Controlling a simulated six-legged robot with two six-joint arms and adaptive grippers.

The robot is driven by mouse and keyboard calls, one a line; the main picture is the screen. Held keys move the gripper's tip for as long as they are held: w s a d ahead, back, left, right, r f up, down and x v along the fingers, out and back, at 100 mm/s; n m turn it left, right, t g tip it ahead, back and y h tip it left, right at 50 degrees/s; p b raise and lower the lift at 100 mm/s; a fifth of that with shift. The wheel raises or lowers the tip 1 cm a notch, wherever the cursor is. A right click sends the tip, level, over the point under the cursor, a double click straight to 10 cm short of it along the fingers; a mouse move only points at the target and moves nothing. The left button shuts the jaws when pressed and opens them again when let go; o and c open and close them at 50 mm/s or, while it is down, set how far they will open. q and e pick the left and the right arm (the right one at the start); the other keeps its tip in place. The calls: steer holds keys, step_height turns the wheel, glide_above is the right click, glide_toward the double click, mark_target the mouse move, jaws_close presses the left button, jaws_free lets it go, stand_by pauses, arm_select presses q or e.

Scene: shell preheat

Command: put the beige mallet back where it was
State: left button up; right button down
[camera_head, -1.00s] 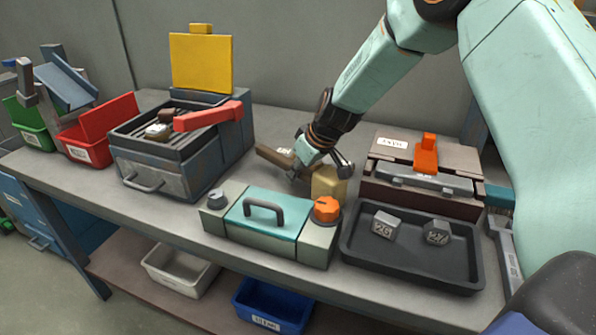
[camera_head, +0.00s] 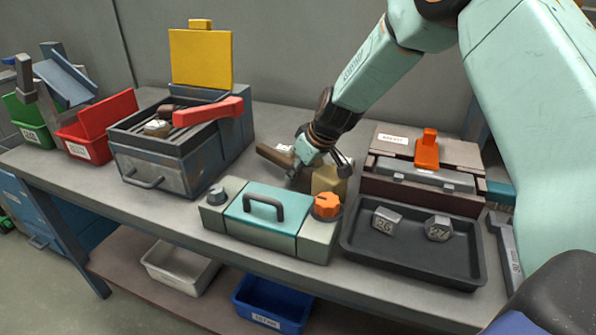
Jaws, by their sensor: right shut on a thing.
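The beige mallet shows as a beige block-like head (camera_head: 329,180) and a brown handle (camera_head: 274,157) on the left, behind the teal-lidded box. My right gripper (camera_head: 312,165) reaches down from the upper right and is shut on the mallet between these two parts. The gripper hides the middle of the mallet. The head's lower part is behind the teal-lidded box, so I cannot tell whether it touches the bench. My left gripper is not in view.
The teal-lidded box (camera_head: 265,210) with an orange knob stands in front. A black tray (camera_head: 410,262) holds two numbered blocks. A brown case (camera_head: 420,195) with an orange latch stands at right. A grill box (camera_head: 160,170) with a red handle stands left. Bench between grill and gripper is clear.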

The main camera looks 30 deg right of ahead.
steer(key=c, duration=1.1)
jaws_free()
steer(key=v, duration=1.1)
steer(key=shift+s+r, duration=0.3)
steer(key=shift+r, duration=0.1)
